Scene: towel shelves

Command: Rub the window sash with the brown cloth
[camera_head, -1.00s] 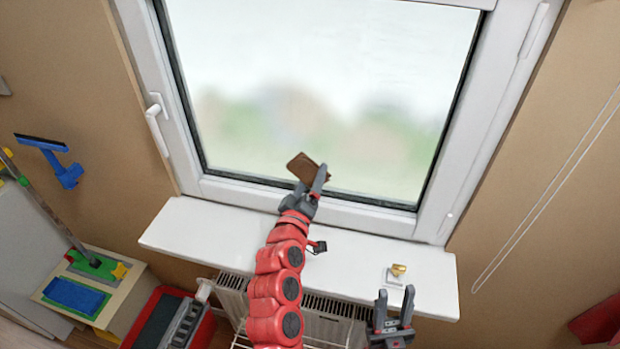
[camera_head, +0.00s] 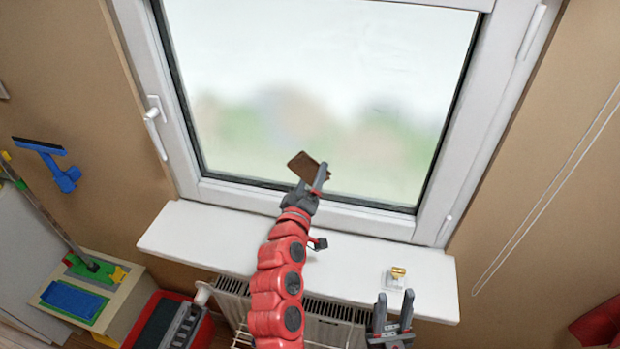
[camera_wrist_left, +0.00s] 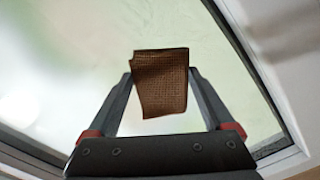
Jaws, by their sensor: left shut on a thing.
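The brown cloth (camera_head: 303,164) is a small folded piece in front of the lower part of the window pane. My left gripper (camera_head: 314,176) is shut on it. In the left wrist view the cloth (camera_wrist_left: 162,82) sits between the two fingertips, with the pane behind it. The white window sash (camera_head: 250,194) frames the glass; its lower bar runs below the cloth. I cannot tell whether the cloth touches the window. My right gripper (camera_head: 395,306) is open and empty, low in front of the sill.
The white sill (camera_head: 200,230) is mostly clear, with a small gold-capped bottle (camera_head: 397,276) at its right. A white handle (camera_head: 153,120) sticks out on the left. A radiator (camera_head: 325,307) is below. A blue squeegee (camera_head: 55,165) hangs on the left wall.

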